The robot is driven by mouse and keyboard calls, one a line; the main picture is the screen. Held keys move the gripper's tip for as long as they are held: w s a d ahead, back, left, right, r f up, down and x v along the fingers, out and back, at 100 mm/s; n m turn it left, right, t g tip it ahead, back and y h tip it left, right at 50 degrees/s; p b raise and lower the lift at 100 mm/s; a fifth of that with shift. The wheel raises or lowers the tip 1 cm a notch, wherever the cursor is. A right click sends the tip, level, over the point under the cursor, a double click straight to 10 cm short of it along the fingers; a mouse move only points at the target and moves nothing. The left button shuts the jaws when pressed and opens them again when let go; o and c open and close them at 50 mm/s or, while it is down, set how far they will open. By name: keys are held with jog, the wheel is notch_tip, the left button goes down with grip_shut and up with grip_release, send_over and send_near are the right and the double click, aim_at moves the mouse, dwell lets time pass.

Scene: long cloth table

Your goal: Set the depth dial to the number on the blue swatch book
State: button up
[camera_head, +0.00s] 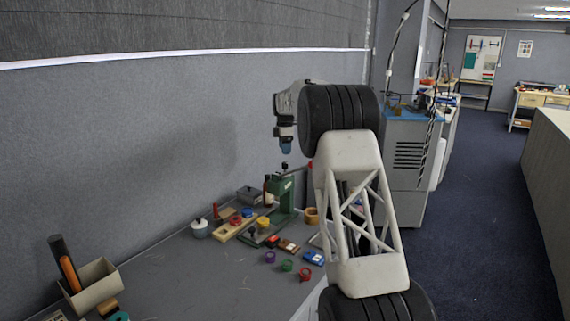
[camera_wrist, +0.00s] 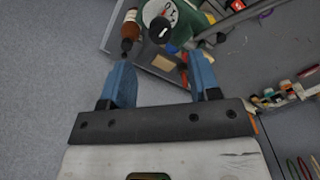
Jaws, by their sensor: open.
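My gripper (camera_head: 286,148) is raised above the green press (camera_head: 285,197) at the back of the table. In the wrist view my gripper (camera_wrist: 161,66) shows two blue fingers spread apart with nothing between them. The top of the green press (camera_wrist: 186,20) lies just beyond the fingertips, with a round white dial face (camera_wrist: 168,8) carrying dark and red marks, partly cut off by the frame edge. Its reading is not legible. A small flat blue item, likely the blue swatch book (camera_head: 313,257), lies near the table's right edge; its number is too small to read.
Brown bottle (camera_head: 267,190) stands left of the press. A wooden block tray (camera_head: 233,229), a white pot (camera_head: 199,228) and purple (camera_head: 270,257), green (camera_head: 287,266) and red (camera_head: 305,274) rings lie around. A tan box (camera_head: 93,287) stands front left. The table's middle is clear.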

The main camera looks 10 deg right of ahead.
aim_at(285, 168)
jog(key=shift+f, duration=3.5)
jog(key=c, duration=0.9)
